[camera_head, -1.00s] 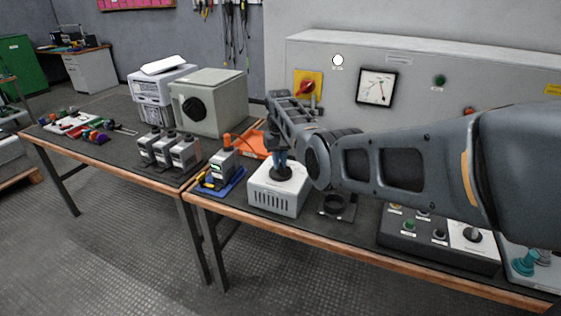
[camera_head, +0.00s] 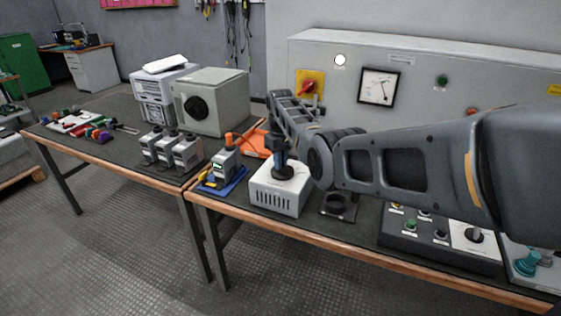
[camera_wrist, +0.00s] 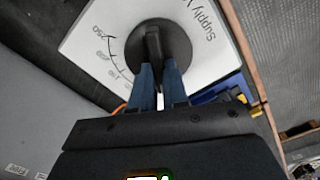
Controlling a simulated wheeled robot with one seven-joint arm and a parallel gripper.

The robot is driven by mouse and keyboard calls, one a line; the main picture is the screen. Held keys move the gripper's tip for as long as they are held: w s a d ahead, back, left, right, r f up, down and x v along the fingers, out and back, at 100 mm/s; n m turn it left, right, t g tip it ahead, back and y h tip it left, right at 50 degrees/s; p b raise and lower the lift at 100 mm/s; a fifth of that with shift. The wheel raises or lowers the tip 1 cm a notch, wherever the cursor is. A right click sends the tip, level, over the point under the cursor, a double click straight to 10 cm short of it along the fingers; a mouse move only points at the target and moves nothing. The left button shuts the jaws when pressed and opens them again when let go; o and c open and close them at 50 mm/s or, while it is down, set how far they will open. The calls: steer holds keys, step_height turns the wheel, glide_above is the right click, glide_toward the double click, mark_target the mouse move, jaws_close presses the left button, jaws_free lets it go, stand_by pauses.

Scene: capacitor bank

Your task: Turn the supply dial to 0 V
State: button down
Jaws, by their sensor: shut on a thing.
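The supply unit (camera_head: 276,199) is a white box with side vents on the near bench. Its black round dial (camera_wrist: 180,42) with a raised grip bar shows in the wrist view, on a white face lettered "Supply V". A printed scale (camera_wrist: 113,52) curves along the left of the dial, with 250 at one end; I cannot read the exact setting. My gripper (camera_wrist: 160,72) has its blue fingers on both sides of the grip bar and is shut on it. In the head view my gripper (camera_head: 282,163) points down onto the box top, hiding most of the dial.
The grey cabinet behind has a red switch (camera_head: 309,87) and a needle meter (camera_head: 378,86). A blue tray (camera_head: 222,183) with a small grey device (camera_head: 226,162) is close left of the supply.

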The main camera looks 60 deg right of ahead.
steer(key=c, duration=1.1)
jaws_free()
steer(key=shift+c, duration=0.2)
steer(key=shift+r, duration=3.9)
